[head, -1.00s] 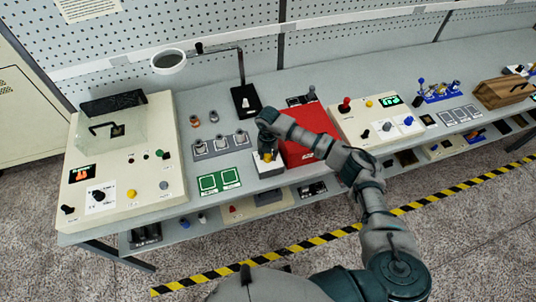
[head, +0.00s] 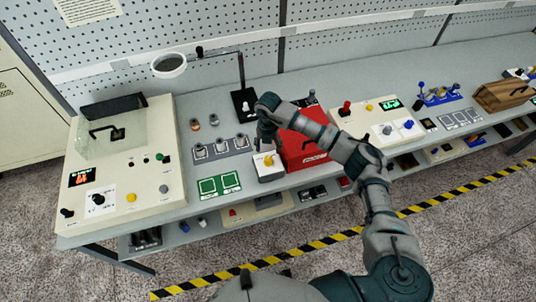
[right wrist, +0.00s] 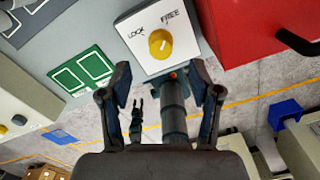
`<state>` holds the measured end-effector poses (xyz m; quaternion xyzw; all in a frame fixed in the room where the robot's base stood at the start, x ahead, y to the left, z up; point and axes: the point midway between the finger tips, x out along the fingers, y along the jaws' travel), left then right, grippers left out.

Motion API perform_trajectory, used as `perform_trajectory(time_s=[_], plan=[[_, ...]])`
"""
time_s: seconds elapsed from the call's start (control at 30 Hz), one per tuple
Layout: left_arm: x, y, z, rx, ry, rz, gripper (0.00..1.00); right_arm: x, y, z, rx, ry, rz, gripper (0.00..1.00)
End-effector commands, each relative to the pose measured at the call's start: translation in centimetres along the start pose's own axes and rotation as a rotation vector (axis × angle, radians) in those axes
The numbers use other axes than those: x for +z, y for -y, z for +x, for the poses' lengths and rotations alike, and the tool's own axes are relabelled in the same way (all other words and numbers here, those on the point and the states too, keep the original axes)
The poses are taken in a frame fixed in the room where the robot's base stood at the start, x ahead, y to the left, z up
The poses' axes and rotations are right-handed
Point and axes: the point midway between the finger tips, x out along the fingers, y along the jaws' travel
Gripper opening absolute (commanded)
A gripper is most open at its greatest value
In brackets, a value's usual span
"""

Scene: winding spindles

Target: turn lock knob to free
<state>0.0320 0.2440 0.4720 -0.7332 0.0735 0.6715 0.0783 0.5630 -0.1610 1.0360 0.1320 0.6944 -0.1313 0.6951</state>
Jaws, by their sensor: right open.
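The lock knob (right wrist: 160,43) is a yellow round knob on a white plate (right wrist: 185,60) marked LOCK at upper left and FREE at upper right. I cannot tell which word it points to. In the head view the knob (head: 268,160) sits on a small white box beside the red box. My right gripper (right wrist: 159,70) is open and empty, its fingers apart on either side below the knob, not touching it. In the head view the right gripper (head: 266,138) is above the knob's box. A small dark two-pronged shape in the right wrist view may be my left gripper (right wrist: 137,108).
A red box (head: 302,150) stands just right of the knob's box. Green-framed pads (head: 219,185) lie to its left, and a grey strip of knobs (head: 222,148) stands behind them. A control panel (head: 130,200) fills the left end of the bench.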

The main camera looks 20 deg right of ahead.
Motion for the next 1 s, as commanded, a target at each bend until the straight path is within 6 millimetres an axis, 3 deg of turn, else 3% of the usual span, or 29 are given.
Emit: perform_trajectory(time_s=[0.1,0.3,0.87,1.0], plan=[[0.0,0.0,0.0,0.0,0.0,0.0,0.4,0.1,-0.1,-2.3,0.001,0.002,0.0,0.63],[-0.1,-0.1,0.0,0.001,0.0,0.0,0.4,0.1,-0.1,-4.2,0.001,0.0,0.0,0.63],[-0.2,-0.1,0.0,0.001,0.001,0.001,0.4,0.0,-0.1,-4.3,0.004,-0.002,-0.002,0.63],[-0.2,-0.1,0.0,0.001,0.0,0.001,0.4,-1.9,-2.6,-3.0,0.107,-0.045,-0.059,0.63]])
